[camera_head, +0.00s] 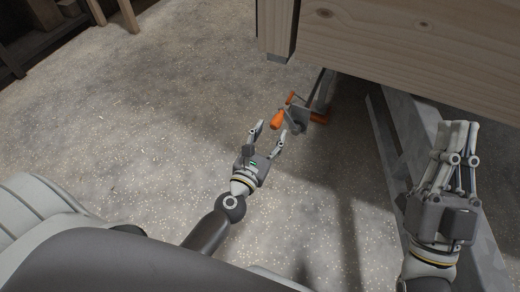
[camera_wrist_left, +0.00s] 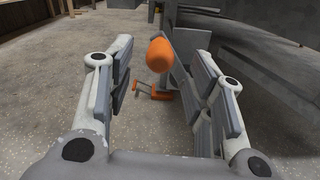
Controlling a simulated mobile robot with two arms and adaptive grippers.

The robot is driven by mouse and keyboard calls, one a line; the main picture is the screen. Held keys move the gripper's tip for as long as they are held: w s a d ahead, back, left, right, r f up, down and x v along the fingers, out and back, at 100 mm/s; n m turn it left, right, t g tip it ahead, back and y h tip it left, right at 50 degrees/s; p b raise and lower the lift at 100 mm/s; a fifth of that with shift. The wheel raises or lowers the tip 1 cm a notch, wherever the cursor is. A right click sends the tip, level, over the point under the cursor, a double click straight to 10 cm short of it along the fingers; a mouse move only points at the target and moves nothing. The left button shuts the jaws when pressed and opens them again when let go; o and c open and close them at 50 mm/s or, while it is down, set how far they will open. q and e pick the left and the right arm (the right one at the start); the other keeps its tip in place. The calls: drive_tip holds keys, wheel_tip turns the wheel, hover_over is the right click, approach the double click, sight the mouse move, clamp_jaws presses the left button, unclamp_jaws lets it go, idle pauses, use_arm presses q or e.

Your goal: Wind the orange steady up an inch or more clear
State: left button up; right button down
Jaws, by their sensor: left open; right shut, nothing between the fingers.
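The steady hangs under the trailer's corner. In the head view its orange handle (camera_head: 278,120) points toward my left gripper, with a grey metal part (camera_head: 299,117) and an orange part (camera_head: 318,119) behind it. My left gripper (camera_head: 270,131) is open, with its fingers on either side of the line to the handle. In the left wrist view the orange handle (camera_wrist_left: 160,55) shows near the fingertips, between the fingers as seen from there; I cannot tell whether they touch. An orange frame (camera_wrist_left: 154,91) shows lower, further off. My right gripper (camera_head: 458,128) is shut and empty at the right.
The trailer's wooden wall (camera_head: 410,45) overhangs at the upper right. A grey metal beam (camera_head: 388,135) runs beneath it, close to my right gripper. The speckled concrete floor (camera_head: 130,120) is clear on the left. Wooden legs (camera_head: 128,15) stand at the far upper left.

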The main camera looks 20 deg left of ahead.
sight(273, 128)
use_arm(q)
drive_tip(key=s, duration=0.6)
drive_tip(key=shift+s, duration=0.35)
use_arm(e)
drive_tip(key=shift+w, duration=0.1)
wheel_tip(273, 128, down, 18)
drive_tip(key=w+d+g+h+p, duration=0.2)
drive_tip(key=g+h+p, duration=0.25)
drive_tip(key=g, duration=0.75)
use_arm(q)
drive_tip(key=shift+n, duration=0.8)
drive_tip(key=w+p, duration=0.3)
drive_tip(key=w, duration=0.8)
drive_tip(key=shift+w, duration=0.55)
use_arm(e)
drive_tip(key=s+d+f+g+h, duration=0.1)
drive_tip(key=s+d+f+g, duration=0.1)
drive_tip(key=s+f+g, duration=0.2)
drive_tip(key=s+d+f+m+g+h, duration=0.1)
drive_tip(key=s+f+g, duration=0.3)
drive_tip(key=s, duration=0.4)
drive_tip(key=shift+d+f, duration=0.75)
drive_tip(key=shift+d, duration=0.1)
